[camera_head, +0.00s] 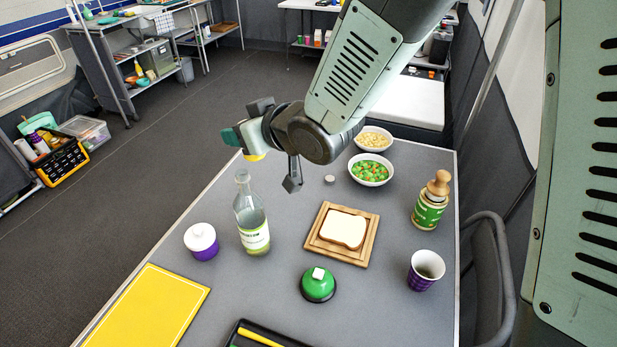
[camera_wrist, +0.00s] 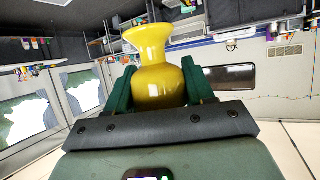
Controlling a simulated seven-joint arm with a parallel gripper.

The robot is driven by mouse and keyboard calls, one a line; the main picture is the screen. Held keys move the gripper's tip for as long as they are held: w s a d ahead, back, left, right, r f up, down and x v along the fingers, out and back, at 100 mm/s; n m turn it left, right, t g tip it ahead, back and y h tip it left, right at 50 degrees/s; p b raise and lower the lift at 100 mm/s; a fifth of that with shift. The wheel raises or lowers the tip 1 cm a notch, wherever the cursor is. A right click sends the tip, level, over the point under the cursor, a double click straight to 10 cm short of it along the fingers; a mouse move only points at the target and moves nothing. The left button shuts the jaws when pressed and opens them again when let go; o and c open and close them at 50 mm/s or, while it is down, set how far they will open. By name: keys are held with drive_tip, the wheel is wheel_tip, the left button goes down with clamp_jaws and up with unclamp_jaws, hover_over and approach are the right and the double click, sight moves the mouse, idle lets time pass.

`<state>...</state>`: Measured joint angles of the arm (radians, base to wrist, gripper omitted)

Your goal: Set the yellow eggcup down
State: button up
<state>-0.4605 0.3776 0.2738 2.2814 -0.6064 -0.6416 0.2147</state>
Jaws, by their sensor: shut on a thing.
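My gripper (camera_head: 240,136) is shut on the yellow eggcup (camera_wrist: 156,68) and holds it above the far left part of the grey table (camera_head: 400,320). In the wrist view the glossy yellow eggcup sits between the two green fingers (camera_wrist: 157,82), its flared end pointing away from the palm. In the head view only a small yellow part of the eggcup (camera_head: 254,157) shows below the fingers; the rest is hidden by the gripper.
A bread board (camera_head: 370,245), two bowls (camera_head: 371,169), a green-labelled jar (camera_head: 430,207), a purple cup (camera_head: 424,272), a green bell-like object (camera_head: 318,286) and a yellow mat (camera_head: 150,305) also occupy the table.

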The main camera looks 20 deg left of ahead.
drive_tip(key=w+m+t+h, duration=0.1)
drive_tip(key=w+m, duration=0.1)
drive_tip(key=w, duration=0.1)
drive_tip(key=w+m+t+h, duration=0.1)
drive_tip(key=w+m+t, duration=0.1)
drive_tip(key=w, duration=0.2)
drive_tip(key=w+f+m+t+h, duration=0.1)
drive_tip(key=w+m+t+h, duration=0.1)
drive_tip(key=w, duration=0.2)
drive_tip(key=shift+w+a+f, duration=0.1)
drive_tip(key=shift+w+a, duration=0.15)
wheel_tip(320, 180, down, 24)
drive_tip(key=shift+d+f, duration=0.1)
drive_tip(key=shift+f, duration=2.35)
drive_tip(key=o, duration=1.1)
drive_tip(key=shift+f, duration=0.1)
drive_tip(key=shift+c, duration=0.2)
drive_tip(key=v, duration=1.2)
